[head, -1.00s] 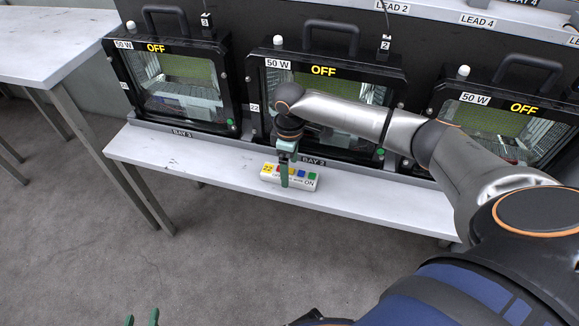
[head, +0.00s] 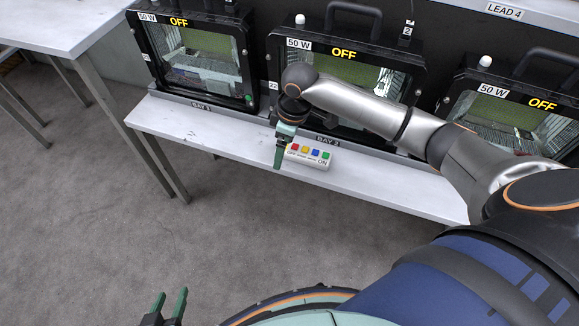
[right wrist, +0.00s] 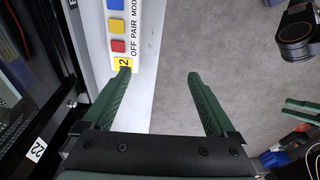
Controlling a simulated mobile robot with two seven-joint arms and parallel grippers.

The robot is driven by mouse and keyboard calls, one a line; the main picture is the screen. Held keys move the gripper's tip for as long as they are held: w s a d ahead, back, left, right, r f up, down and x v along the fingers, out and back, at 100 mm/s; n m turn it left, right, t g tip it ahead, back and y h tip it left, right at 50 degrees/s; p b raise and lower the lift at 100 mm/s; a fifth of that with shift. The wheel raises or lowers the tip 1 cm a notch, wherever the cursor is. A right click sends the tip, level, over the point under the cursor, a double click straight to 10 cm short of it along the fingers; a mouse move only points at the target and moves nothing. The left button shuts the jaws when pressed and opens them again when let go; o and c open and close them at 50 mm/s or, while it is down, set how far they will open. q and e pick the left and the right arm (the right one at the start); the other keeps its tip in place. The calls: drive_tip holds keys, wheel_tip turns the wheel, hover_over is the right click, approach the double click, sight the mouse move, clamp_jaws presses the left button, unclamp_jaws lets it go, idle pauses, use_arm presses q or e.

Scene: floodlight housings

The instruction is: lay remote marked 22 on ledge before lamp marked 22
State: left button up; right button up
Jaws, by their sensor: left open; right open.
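That lamp bears a 22 tag and reads OFF. In the right wrist view the remote (right wrist: 118,32) has a yellow end label, partly hidden by a fingertip; a "2" shows. My right gripper (head: 280,158) is open at the remote's left end, with the remote not between its fingers (right wrist: 160,73). Contact cannot be told. My left gripper (head: 171,297) is open and empty, low over the floor.
Similar lamps, both OFF, stand left (head: 200,60) and right (head: 500,125). A BAY 2 strip (head: 328,140) runs behind the remote. A white table (head: 60,25) stands at the far left. The ledge left of the remote is clear.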

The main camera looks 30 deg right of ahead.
drive_tip(key=s+a+f+m+t+y, duration=0.1)
drive_tip(key=s+a+f+t+y, duration=0.1)
drive_tip(key=s+a+f, duration=0.3)
drive_tip(key=s+a+f+m+t+y, duration=0.1)
drive_tip(key=s+a+f+t, duration=0.2)
drive_tip(key=a, duration=0.4)
drive_tip(key=s+d+f+m+t+h, duration=0.1)
drive_tip(key=s+d+m+t, duration=0.1)
drive_tip(key=s, duration=0.7)
drive_tip(key=shift+d+m+t, duration=0.4)
drive_tip(key=shift+d+m, duration=0.15)
drive_tip(key=shift+m, duration=0.45)
drive_tip(key=shift+s+d+f, duration=0.1)
drive_tip(key=shift+s+f, duration=0.05)
